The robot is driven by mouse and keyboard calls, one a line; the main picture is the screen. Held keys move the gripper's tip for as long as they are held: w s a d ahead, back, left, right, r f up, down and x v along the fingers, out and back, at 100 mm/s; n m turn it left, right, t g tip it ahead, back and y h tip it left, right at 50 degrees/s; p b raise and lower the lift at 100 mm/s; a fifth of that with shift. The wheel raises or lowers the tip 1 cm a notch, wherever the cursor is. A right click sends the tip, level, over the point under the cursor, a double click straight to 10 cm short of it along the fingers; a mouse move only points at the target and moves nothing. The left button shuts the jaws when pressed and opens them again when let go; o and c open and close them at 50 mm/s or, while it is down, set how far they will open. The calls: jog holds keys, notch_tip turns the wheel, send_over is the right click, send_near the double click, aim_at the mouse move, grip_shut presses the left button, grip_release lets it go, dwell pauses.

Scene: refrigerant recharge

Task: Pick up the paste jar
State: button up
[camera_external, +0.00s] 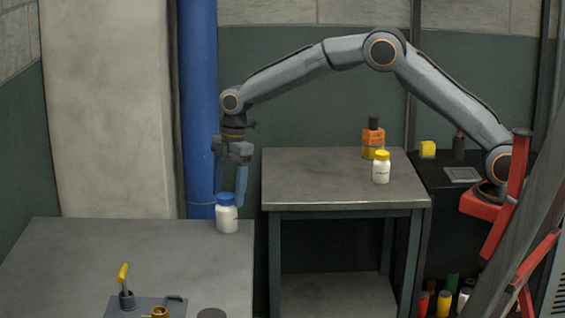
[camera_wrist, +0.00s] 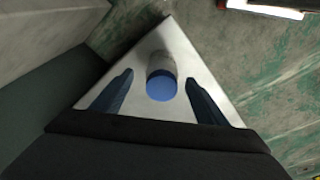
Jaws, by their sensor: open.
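A white jar with a blue lid (camera_external: 227,214) stands upright near the far right corner of the left table. It also shows in the wrist view (camera_wrist: 162,78), between the two fingers. A second white jar with a yellow lid (camera_external: 381,168) stands on the middle table; both are jar-shaped, and I cannot read which is the paste jar. My gripper (camera_external: 231,200) points down over the blue-lidded jar, with its blue fingers open on either side of the lid. The fingers look apart from the jar. My gripper also shows in the wrist view (camera_wrist: 160,86).
An orange bottle with a dark cap (camera_external: 373,140) stands behind the yellow-lidded jar. The left table (camera_external: 100,255) holds a small fixture with a yellow handle (camera_external: 123,272) at the front. A blue pipe (camera_external: 198,90) rises behind the gripper. A gap separates the tables.

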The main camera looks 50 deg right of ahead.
aim_at(226, 216)
jog(key=shift+s+a+f+p, duration=0.1)
jog(key=shift+a+f+p, duration=0.3)
jog(key=shift+f, duration=0.85)
jog(key=shift+s+a+f+p, duration=0.1)
jog(key=shift+f+p, duration=0.65)
jog(key=shift+f, duration=0.55)
jog(key=shift+a+f+p, duration=0.2)
jog(key=shift+f+p, duration=0.35)
jog(key=shift+f, duration=0.7)
jog(key=c, duration=1.3)
